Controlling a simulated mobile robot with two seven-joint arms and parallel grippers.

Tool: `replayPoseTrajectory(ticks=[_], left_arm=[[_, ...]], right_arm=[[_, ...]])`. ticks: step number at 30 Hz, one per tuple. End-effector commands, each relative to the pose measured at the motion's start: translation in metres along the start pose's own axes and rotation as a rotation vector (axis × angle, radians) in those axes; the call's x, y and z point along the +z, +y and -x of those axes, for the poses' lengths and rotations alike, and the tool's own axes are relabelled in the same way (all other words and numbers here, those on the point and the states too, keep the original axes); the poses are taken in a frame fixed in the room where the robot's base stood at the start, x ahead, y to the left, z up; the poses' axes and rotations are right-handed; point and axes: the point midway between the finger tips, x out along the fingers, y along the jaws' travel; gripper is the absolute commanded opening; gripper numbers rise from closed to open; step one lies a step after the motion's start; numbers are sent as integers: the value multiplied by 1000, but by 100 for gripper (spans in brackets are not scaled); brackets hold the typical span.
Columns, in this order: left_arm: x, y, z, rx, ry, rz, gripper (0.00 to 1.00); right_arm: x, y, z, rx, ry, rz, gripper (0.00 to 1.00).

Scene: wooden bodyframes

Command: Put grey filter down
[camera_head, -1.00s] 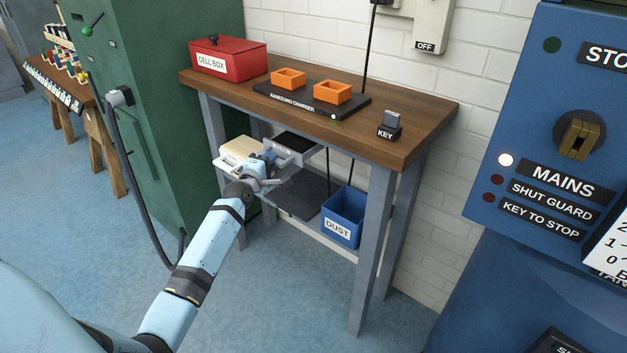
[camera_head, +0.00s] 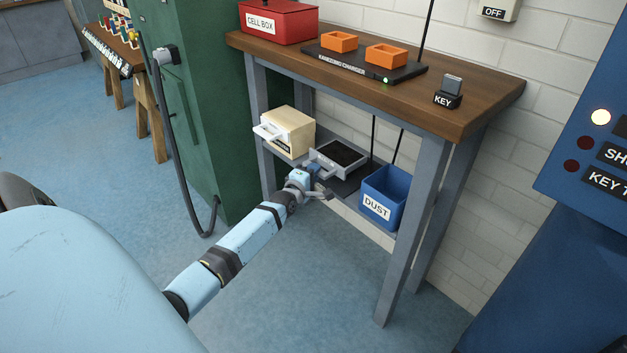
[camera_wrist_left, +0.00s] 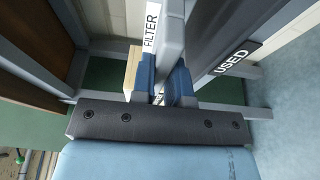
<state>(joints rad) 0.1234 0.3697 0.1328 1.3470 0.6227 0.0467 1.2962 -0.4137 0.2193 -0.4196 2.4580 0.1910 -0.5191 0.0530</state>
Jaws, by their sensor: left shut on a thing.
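The grey filter (camera_head: 322,167) is a shallow grey frame with a dark inside, over the dark mat (camera_head: 368,178) on the table's lower shelf. I cannot tell whether it touches the mat. My left gripper (camera_head: 313,178) is at its front side, shut on its grey handle. In the left wrist view the blue fingers (camera_wrist_left: 168,85) close around the grey filter's handle (camera_wrist_left: 170,40), beside a white label reading FILTER. The mat (camera_wrist_left: 210,40) shows there too, with a USED label (camera_wrist_left: 237,59). My right gripper is out of view.
A cream box (camera_head: 290,130) stands left of the filter and a blue DUST bin (camera_head: 386,193) right of it. The tabletop (camera_head: 410,110) above and a table leg (camera_head: 400,255) bound the space. A green cabinet (camera_head: 205,90) stands at left.

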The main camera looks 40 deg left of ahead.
Motion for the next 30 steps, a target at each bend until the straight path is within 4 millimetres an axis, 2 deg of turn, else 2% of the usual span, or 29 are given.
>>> replayPoseTrajectory(ticks=[3,8,20,21,24,30], left_arm=[[-1,-17,0,-2,0,-2,0],[0,-40,0,-1,0,-1,0],[0,-44,0,0,0,0,0],[0,-44,0,-1,0,0,21],[0,-43,0,-1,0,-1,40],[0,-43,0,-1,0,-1,40]], right_arm=[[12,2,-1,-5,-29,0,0],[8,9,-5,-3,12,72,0],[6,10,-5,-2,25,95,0],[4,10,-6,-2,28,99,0],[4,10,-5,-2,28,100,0],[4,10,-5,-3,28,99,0]])
